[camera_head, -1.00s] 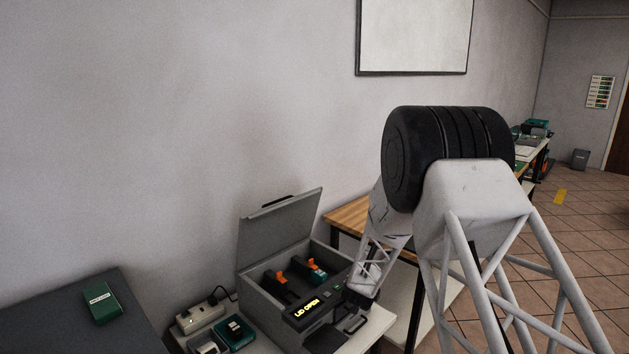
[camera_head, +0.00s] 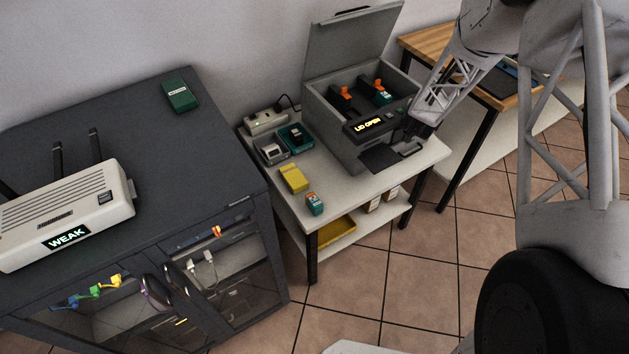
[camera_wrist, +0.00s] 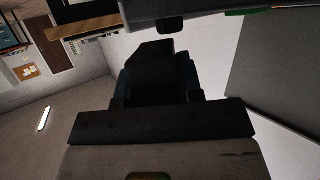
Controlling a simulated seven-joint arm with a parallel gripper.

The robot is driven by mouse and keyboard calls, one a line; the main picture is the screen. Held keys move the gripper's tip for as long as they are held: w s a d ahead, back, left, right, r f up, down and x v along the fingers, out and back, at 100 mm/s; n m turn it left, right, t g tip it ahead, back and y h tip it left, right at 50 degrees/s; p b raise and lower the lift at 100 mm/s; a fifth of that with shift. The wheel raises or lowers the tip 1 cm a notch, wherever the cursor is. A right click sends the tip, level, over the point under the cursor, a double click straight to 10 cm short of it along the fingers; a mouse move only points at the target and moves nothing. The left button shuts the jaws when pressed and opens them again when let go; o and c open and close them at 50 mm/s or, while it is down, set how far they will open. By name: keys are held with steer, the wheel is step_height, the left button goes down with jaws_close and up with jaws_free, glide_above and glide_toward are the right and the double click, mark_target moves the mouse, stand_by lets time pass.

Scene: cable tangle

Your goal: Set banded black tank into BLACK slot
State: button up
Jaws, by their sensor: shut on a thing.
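The grey printer (camera_head: 345,130) stands on the small white table with its lid (camera_head: 352,45) raised, and its display reads LID OPEN. Inside are two cartridges with orange tops: a dark one on the left (camera_head: 345,97) and one with a teal label on the right (camera_head: 379,92). My gripper (camera_head: 416,132) is at the printer's front right corner. In the wrist view it is shut on a dark block (camera_wrist: 155,75). I cannot tell from its dark face whether this is the banded black tank. No slot lettering is readable.
On the white table (camera_head: 430,150) are a teal tray with a black item (camera_head: 295,136), a grey tray (camera_head: 270,151), a yellow box (camera_head: 294,179) and a small teal tank (camera_head: 315,204). A dark cabinet (camera_head: 205,130) with a router (camera_head: 65,215) stands left. A power strip (camera_head: 265,122) lies behind.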

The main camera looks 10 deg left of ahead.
steer(key=s+a+r+n+g+y, duration=0.1)
steer(key=s+a+n+y, duration=0.65)
steer(key=s+a, duration=0.85)
steer(key=n+g+y, duration=0.3)
steer(key=n+y, duration=0.1)
glide_above(328, 201)
step_height(328, 201, down, 10)
steer(key=shift+f, duration=0.25)
steer(key=shift+m, duration=0.25)
steer(key=shift+y, duration=0.25)
steer(key=shift+f, duration=2.95)
steer(key=shift+f, duration=0.1)
steer(key=shift+f, duration=1.95)
steer(key=shift+f, duration=0.15)
